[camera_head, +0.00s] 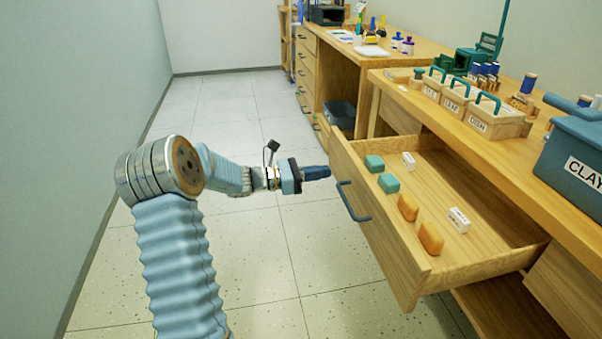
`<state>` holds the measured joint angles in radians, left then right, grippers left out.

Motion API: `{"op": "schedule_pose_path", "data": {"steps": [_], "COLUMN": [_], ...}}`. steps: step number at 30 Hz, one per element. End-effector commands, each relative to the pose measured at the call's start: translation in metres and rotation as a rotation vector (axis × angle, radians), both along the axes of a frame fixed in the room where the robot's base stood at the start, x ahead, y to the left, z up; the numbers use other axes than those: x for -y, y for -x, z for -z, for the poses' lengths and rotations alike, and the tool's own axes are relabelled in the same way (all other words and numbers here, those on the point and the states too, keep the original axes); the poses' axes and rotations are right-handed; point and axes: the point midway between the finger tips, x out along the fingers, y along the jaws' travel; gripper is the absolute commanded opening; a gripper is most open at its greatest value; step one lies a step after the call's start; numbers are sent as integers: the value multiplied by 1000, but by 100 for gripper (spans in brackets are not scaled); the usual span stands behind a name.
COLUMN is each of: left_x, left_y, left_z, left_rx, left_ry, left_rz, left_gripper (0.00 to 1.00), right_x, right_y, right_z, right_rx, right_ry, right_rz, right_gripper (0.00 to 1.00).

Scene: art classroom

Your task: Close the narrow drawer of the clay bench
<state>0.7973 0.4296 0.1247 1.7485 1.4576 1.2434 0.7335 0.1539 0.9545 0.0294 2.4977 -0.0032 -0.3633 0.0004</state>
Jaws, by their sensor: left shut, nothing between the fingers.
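The drawer (385,237) of the wooden clay bench (452,122) stands pulled far out. Its front faces left and carries a dark blue bar handle (352,203). Inside lie two green blocks, two orange blocks and two small white labelled blocks. My left gripper (328,172) is shut and empty. It points right, its tip just left of the drawer front, near the far end and a little above the handle. I cannot tell whether the tip touches the front. My right gripper is not in view.
On the bench top stand several labelled caddies (490,125) and a blue clay bin (577,160). A second wooden bench (338,75) with drawers stands beyond. The tiled floor (270,240) left of the drawer is clear, up to a grey-green wall (75,100).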

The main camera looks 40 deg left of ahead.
Motion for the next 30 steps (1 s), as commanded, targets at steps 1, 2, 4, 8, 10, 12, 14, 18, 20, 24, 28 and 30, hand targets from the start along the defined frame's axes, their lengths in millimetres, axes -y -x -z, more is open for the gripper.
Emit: {"op": "schedule_pose_path", "data": {"steps": [1, 2, 4, 8, 10, 12, 14, 18, 20, 24, 28, 30], "left_x": [7, 11, 18, 28, 30, 32, 33, 33, 33, 33, 37, 42], "left_y": [-8, -12, -20, -32, -35, -38, -38, -39, -39, -39, -43, -48], "left_z": [-1, -1, -1, 0, 0, 0, 0, 0, 0, 0, 1, 1], "left_rx": [0, 0, 1, 0, 0, 1, 0, 0, 0, 0, 0, 1], "left_ry": [1, 1, -1, 0, 0, -1, -1, -1, -1, -1, -1, -1], "left_rz": [2, 2, 2, 1, 0, 0, 0, 0, 0, 0, 1, 2], "left_gripper": [0, 0, 0, 0, 0, 0, 0, 0, 0, 0, 0, 0], "right_x": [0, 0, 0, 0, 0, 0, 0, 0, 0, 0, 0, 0], "right_y": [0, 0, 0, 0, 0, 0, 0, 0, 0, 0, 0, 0], "right_z": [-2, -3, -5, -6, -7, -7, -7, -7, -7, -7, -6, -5], "right_rx": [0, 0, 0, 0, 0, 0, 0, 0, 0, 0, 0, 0], "right_ry": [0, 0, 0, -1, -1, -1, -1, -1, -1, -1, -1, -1], "right_rz": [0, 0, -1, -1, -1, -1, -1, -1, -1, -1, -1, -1], "right_gripper": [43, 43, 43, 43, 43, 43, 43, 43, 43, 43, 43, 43]}}
